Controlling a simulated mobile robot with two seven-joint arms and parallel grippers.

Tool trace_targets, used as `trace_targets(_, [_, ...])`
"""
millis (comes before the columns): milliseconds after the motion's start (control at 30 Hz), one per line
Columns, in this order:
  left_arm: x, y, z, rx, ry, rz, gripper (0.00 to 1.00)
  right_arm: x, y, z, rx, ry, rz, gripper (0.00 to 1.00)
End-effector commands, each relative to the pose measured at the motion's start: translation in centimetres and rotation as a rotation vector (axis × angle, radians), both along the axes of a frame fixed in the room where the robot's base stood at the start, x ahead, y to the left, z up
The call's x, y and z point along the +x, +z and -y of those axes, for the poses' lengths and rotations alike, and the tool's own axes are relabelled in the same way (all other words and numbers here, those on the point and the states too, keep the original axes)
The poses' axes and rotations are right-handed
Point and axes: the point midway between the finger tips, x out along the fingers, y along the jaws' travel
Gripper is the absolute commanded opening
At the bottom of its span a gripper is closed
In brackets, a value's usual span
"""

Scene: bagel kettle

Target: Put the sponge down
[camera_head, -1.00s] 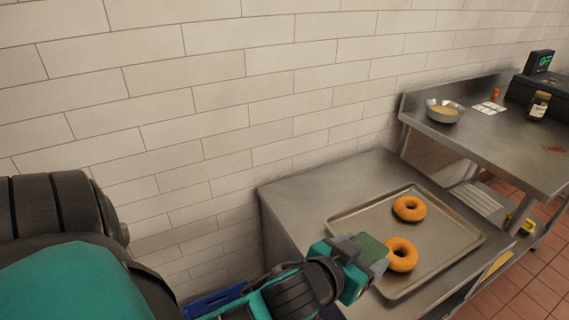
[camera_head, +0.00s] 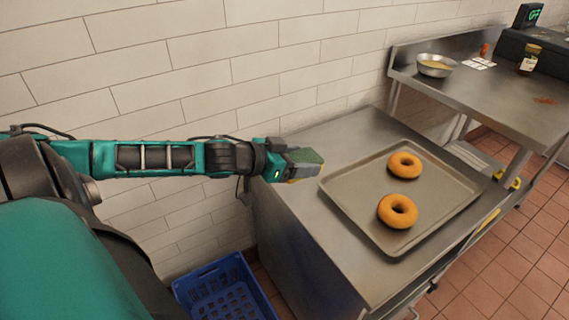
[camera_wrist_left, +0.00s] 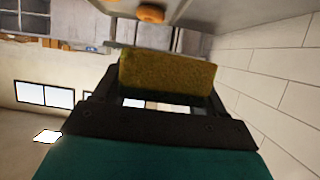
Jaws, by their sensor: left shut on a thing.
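The sponge (camera_head: 306,156) is green on top with a thin yellow edge, at the end of my left arm in the head view. My left gripper (camera_head: 296,165) is shut on it, over the left end of the steel table (camera_head: 340,133), to the left of the tray. I cannot tell how high it is above the table. In the left wrist view the sponge (camera_wrist_left: 167,74) shows its yellow-brown side between the dark fingers. My right gripper is not in view.
A metal tray (camera_head: 355,218) holds two bagels (camera_head: 404,166) (camera_head: 397,211). The table's back left part is bare. A blue crate (camera_head: 226,290) stands on the floor at left. A higher steel counter (camera_head: 480,95) carries a bowl (camera_head: 435,66) and a jar (camera_head: 529,59).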

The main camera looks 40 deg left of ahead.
Motion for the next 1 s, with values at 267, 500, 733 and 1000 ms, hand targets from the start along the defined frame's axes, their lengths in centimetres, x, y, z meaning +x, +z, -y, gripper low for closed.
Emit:
trace_targets(267, [2.1, 3.5, -5.5, 0.002, 0.013, 0.018, 0.43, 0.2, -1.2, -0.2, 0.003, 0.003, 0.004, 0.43])
trace_targets(500, [2.6, 4.9, -6.7, -0.006, 0.019, 0.028, 0.43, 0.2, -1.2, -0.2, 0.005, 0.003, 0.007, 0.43])
trace_targets(733, [2.6, 5.0, -6.7, -0.006, 0.019, 0.028, 0.43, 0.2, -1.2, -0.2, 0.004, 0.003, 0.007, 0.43])
trace_targets(1000, [2.7, 0.7, -6.7, -0.01, 0.022, 0.027, 0.43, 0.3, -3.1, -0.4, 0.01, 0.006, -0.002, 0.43])
